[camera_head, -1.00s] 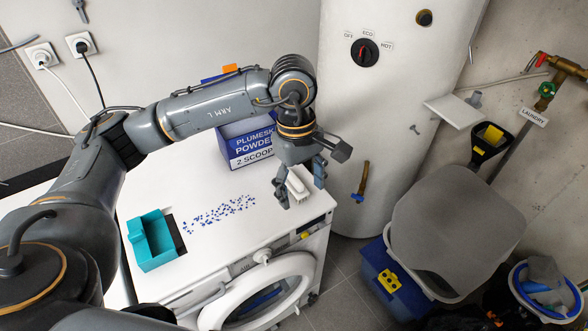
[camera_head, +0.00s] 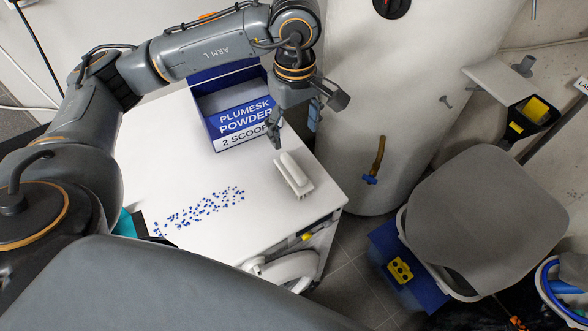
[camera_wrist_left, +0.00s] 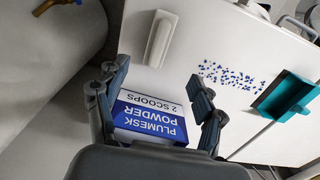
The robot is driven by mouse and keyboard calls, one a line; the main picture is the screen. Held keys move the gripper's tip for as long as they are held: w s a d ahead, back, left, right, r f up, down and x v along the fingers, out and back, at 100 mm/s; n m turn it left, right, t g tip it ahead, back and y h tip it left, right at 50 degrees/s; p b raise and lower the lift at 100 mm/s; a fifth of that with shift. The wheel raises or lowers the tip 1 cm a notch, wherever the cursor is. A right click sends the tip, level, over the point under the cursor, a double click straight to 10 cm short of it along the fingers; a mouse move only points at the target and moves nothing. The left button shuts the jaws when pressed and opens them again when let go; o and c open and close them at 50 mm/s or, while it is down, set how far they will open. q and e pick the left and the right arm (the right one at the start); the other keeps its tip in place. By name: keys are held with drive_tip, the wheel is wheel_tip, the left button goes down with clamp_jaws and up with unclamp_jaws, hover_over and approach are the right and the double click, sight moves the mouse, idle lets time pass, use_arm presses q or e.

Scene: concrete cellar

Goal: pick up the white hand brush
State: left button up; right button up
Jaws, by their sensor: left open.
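The white hand brush (camera_head: 293,175) lies on the white top of the washing machine (camera_head: 215,170), near its right end. It also shows in the left wrist view (camera_wrist_left: 160,40), beyond the fingertips. My left gripper (camera_head: 295,130) is open and empty, just behind the brush and apart from it, beside the washing powder box. In the left wrist view my left gripper (camera_wrist_left: 158,84) has its two fingers spread, with the box seen between them. My right gripper is not in view.
The open blue-and-white powder box (camera_head: 240,118) stands behind and left of the brush. Blue granules (camera_head: 205,207) are scattered on the top. A white boiler (camera_head: 375,100) and a lidded grey bin (camera_head: 480,220) stand to the right.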

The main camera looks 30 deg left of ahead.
sight(293, 165)
use_arm(q)
drive_tip(key=f, duration=0.3)
drive_tip(key=f+p, duration=0.1)
drive_tip(key=f, duration=0.4)
drive_tip(key=shift+w+a+f, duration=0.2)
drive_tip(key=shift+w+f, duration=0.05)
drive_tip(key=shift+f, duration=0.15)
drive_tip(key=shift+w+f, duration=0.1)
drive_tip(key=shift+f, duration=0.2)
drive_tip(key=f+p, duration=0.1)
drive_tip(key=f, duration=0.1)
drive_tip(key=f+p, duration=0.1)
drive_tip(key=f, duration=0.1)
drive_tip(key=shift+s+a+p, duration=0.15)
drive_tip(key=shift+s+p, duration=0.05)
drive_tip(key=shift+p, duration=0.1)
drive_tip(key=shift+w+f, duration=0.1)
drive_tip(key=shift+f, duration=0.6)
drive_tip(key=c, duration=1.3)
